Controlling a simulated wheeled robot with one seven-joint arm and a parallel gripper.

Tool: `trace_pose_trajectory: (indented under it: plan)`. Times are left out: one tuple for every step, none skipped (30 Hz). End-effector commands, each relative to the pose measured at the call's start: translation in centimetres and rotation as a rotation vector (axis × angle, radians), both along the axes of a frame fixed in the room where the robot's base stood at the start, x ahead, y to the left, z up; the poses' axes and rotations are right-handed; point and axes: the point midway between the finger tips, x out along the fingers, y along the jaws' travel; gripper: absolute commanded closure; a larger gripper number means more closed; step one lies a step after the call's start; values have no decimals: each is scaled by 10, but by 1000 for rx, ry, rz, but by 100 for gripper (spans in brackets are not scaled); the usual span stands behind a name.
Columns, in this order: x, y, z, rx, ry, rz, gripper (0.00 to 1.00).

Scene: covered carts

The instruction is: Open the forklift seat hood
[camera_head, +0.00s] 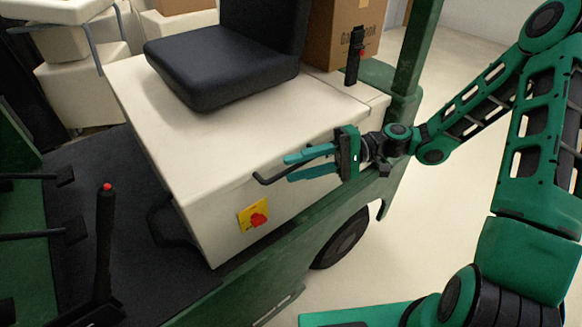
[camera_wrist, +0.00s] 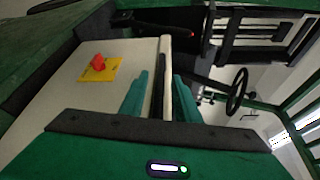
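The forklift seat hood (camera_head: 190,135) is a cream box top bearing a black seat (camera_head: 225,65); it looks closed. A thin dark handle (camera_head: 263,181) sticks out along its right side. My gripper (camera_head: 287,167) is at that side, its two teal fingers apart, one above and one below the handle. In the wrist view my gripper (camera_wrist: 162,76) has its fingers on either side of a dark bar and the hood's cream edge (camera_wrist: 166,60). A gap shows beside the fingers; contact with the handle is not clear.
A green post (camera_head: 415,50) and a cardboard box (camera_head: 340,35) stand behind. A black lever (camera_head: 105,235) rises at left. Pale floor (camera_head: 470,150) at right is clear.

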Motion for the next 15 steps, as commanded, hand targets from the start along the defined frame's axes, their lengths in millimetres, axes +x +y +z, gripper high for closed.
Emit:
trace_pose_trajectory:
  plan:
    - [-2,6,0,1,0,3,71]
    - [-2,9,0,1,0,2,71]
    - [-3,12,-1,0,1,1,71]
    - [-3,14,-1,0,1,2,71]
    - [-4,16,-1,-1,1,1,71]
    - [-4,17,-2,-1,1,1,71]
    - [-4,18,-2,-1,0,1,71]
    - [-4,19,-2,-1,0,0,71]
    - [-4,19,-2,-1,0,0,71]
    - [-4,20,-2,-1,0,0,71]
    - [-4,20,-2,-1,0,-1,71]
    - [-4,20,-2,-1,0,-1,71]
    - [-4,19,-2,-1,0,-1,71]
    - [-4,19,-2,-1,0,-1,71]
    - [-4,19,-2,-1,0,0,71]
